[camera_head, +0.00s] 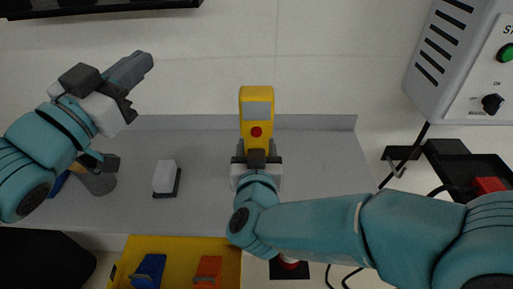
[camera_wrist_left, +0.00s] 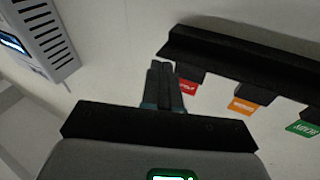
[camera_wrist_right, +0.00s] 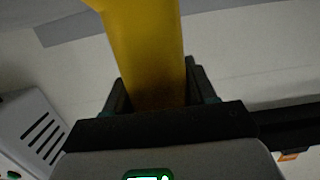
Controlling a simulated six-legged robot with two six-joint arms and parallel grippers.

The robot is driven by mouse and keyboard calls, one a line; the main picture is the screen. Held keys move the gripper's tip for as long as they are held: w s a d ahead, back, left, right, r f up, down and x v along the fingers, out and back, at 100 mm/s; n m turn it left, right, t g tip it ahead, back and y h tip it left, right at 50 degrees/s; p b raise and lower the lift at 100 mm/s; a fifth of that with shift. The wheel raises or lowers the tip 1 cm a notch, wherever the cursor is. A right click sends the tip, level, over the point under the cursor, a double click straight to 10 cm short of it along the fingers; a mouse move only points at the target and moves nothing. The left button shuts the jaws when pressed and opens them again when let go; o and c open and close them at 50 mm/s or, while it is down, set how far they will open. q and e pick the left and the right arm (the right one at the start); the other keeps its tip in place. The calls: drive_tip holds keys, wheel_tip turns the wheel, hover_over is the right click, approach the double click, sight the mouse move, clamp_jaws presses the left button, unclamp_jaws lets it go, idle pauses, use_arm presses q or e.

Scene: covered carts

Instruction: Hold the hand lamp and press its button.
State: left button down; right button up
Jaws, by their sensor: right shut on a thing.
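The yellow hand lamp (camera_head: 257,103) stands upright at the middle of the head view, with a grey panel on its upper face and a red button (camera_head: 256,131) below it. My right gripper (camera_head: 257,158) is shut on the lower part of the lamp. In the right wrist view the yellow body (camera_wrist_right: 145,50) rises between the fingers. My left gripper (camera_head: 133,68) is up at the left, apart from the lamp. Its fingers (camera_wrist_left: 166,85) lie together with nothing between them.
A yellow bin (camera_head: 185,247) with blue and orange items is in front. A control box (camera_head: 455,60) hangs at the right. The space between my left gripper and the lamp is clear.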

use_arm(q)
drive_tip(key=s+d+f+m+g+y, duration=0.1)
drive_tip(key=s+d+f+m+g, duration=0.3)
drive_tip(key=s+d+f+m, duration=0.35)
drive_tip(key=s+d+f+m+g+y, duration=0.1)
drive_tip(key=s+d+f+m+g, duration=0.35)
drive_tip(key=d+m, duration=0.5)
approach(253, 145)
drive_tip(key=shift+w+d+f, duration=0.2)
drive_tip(key=shift+w+d, duration=0.2)
drive_tip(key=shift+d, duration=0.4)
drive_tip(key=shift+w+d+f, duration=0.25)
drive_tip(key=shift+w+d, duration=0.1)
drive_tip(key=shift+d, duration=0.4)
drive_tip(key=shift+w+d+f, duration=0.2)
drive_tip(key=shift+w+d, duration=0.2)
drive_tip(key=shift+d, duration=0.4)
drive_tip(key=shift+w, duration=0.1)
drive_tip(key=shift+w, duration=0.35)
drive_tip(key=shift+s, duration=0.45)
